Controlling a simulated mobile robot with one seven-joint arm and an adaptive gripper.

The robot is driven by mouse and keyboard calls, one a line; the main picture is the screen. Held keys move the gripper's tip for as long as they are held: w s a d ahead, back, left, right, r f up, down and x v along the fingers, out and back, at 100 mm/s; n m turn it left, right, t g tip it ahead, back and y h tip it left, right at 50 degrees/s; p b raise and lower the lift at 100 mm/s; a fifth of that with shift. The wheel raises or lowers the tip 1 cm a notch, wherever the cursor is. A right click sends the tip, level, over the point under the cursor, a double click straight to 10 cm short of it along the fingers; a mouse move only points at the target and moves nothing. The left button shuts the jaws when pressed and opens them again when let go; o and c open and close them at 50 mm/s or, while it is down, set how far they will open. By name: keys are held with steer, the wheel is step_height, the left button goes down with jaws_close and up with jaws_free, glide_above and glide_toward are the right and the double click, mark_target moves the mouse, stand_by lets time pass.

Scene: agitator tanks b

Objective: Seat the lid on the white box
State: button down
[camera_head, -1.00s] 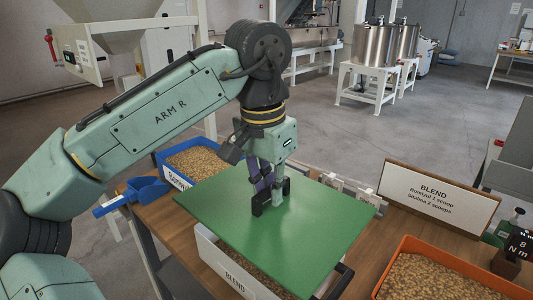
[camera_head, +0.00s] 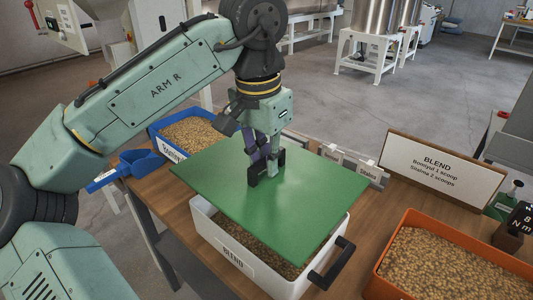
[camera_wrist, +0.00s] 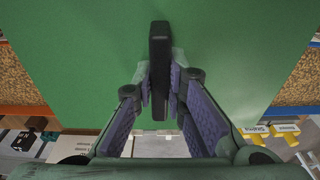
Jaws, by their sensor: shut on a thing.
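The green lid (camera_head: 300,218) is a flat square sheet with a black handle (camera_head: 257,174) on top. My gripper (camera_head: 265,163) is shut on the handle; the wrist view shows the handle (camera_wrist: 158,70) between the two fingers (camera_wrist: 160,90). The lid hangs over the white box (camera_head: 208,226), turned relative to it, and covers most of its opening. The front edge of the box is uncovered, and brown pellets show inside below the lid. The box bears a BLEND label and a black side handle (camera_head: 332,264). The lid's far edge over the box is hidden.
A blue bin (camera_head: 165,152) of pellets and a blue scoop (camera_head: 130,168) are at left. An orange bin (camera_head: 375,270) of pellets stands at right. A BLEND sign (camera_head: 440,172) and small labelled holders (camera_head: 358,168) stand behind the lid on the wooden table.

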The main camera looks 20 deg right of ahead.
mark_target(265, 179)
steer(key=shift+f+b, duration=1.4)
steer(key=shift+f, duration=2)
steer(key=shift+p, duration=0.6)
steer(key=shift+f+b, duration=0.45)
steer(key=shift+f, duration=0.4)
steer(key=c, duration=1.5)
jaws_free()
steer(key=shift+c, duration=0.2)
